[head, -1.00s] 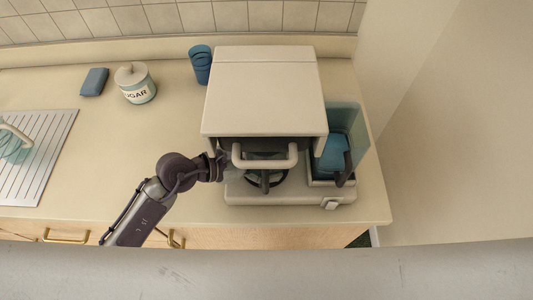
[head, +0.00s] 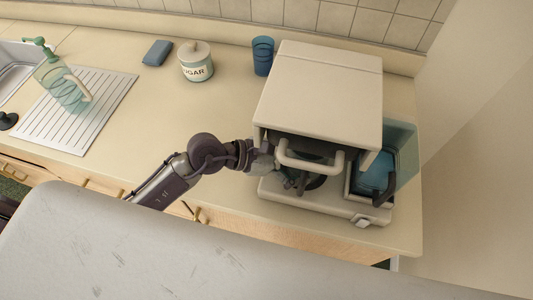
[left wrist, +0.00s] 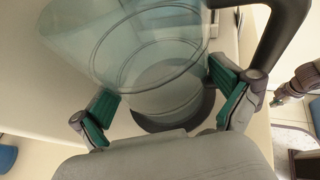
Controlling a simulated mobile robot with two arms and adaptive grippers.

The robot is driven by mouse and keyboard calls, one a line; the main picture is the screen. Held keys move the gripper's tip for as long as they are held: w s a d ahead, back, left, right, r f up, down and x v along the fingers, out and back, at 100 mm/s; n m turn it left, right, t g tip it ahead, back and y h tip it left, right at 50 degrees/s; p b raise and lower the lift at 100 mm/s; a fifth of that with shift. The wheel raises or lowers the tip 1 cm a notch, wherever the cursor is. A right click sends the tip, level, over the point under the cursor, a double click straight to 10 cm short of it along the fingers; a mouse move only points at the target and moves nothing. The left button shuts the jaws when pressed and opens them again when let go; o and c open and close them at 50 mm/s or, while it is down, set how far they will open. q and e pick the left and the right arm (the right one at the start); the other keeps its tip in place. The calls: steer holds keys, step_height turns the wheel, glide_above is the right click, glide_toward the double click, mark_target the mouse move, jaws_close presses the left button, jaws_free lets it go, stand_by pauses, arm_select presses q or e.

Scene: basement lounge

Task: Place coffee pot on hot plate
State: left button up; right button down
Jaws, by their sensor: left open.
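The coffee pot is a clear glass vessel with a dark handle; in the left wrist view the pot (left wrist: 150,60) stands between my open left gripper's (left wrist: 165,108) two green-padded fingers. A dark round disc, seemingly the hot plate (left wrist: 140,122), shows at the pot's base; I cannot tell whether they touch fully. In the head view my left gripper (head: 282,175) reaches under the coffee maker's (head: 320,90) overhang, beside the dark hot plate (head: 316,182). There the pot is mostly hidden by the overhang and gripper. My right gripper (left wrist: 280,100) shows small at the left wrist view's right edge.
The coffee maker's pale handle (head: 310,166) juts out above my gripper. A blue container (head: 372,175) with a clear panel is at its right. A blue cup (head: 262,56), sugar jar (head: 196,66) and drainboard (head: 75,118) stand left. The counter between is clear.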

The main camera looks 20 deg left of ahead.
arm_select(q)
steer(key=b+v, duration=0.2)
steer(key=v, duration=0.6)
steer(key=shift+s+a+f, duration=0.1)
steer(key=shift+a, duration=0.15)
steer(key=shift+s+a+r, duration=0.25)
steer(key=shift+a+r, duration=0.15)
steer(key=shift+a, duration=0.1)
